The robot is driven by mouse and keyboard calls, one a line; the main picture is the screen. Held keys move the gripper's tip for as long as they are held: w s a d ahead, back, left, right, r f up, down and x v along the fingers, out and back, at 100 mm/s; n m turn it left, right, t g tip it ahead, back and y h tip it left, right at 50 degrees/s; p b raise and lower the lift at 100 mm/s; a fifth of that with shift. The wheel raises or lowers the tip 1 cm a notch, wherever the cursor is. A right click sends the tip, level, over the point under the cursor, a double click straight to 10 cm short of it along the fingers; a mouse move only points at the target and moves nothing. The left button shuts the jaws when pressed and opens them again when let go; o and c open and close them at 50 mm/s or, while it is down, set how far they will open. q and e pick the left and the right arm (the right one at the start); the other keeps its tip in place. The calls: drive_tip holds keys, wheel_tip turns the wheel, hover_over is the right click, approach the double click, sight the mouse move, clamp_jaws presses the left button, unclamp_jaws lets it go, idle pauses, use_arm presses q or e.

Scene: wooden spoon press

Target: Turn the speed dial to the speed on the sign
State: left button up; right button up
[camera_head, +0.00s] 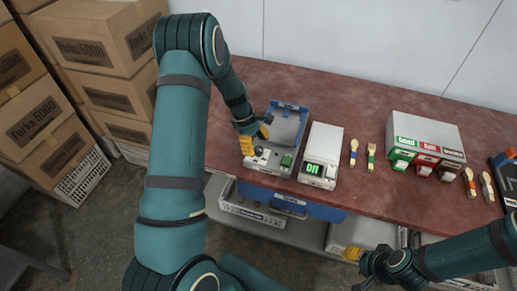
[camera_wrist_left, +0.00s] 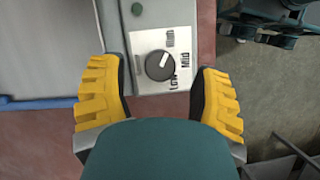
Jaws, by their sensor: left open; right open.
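The speed dial (camera_wrist_left: 160,66) is a round dark knob with a white pointer on a white plate labelled Low, Mid and High. It sits on the grey control panel (camera_wrist_left: 150,15) of the blue machine (camera_head: 289,124). The pointer faces up and right in the left wrist view, roughly between Mid and High. My left gripper (camera_head: 254,139) is open, its yellow fingers (camera_wrist_left: 158,84) on either side of the dial plate and not closed on the knob. My right gripper (camera_head: 360,259) is low at the table's front, apparently empty. I cannot make out a speed sign.
A white device (camera_head: 322,142) with a green lit display stands right of the blue machine. Wooden cutlery (camera_head: 353,150) lies beside it, then a sorting box (camera_head: 424,138) with green and red bins. Stacked cartons (camera_head: 95,45) stand at the left. The red tabletop (camera_head: 345,95) is clear behind.

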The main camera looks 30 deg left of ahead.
use_arm(q)
drive_tip(key=shift+v, duration=2.7)
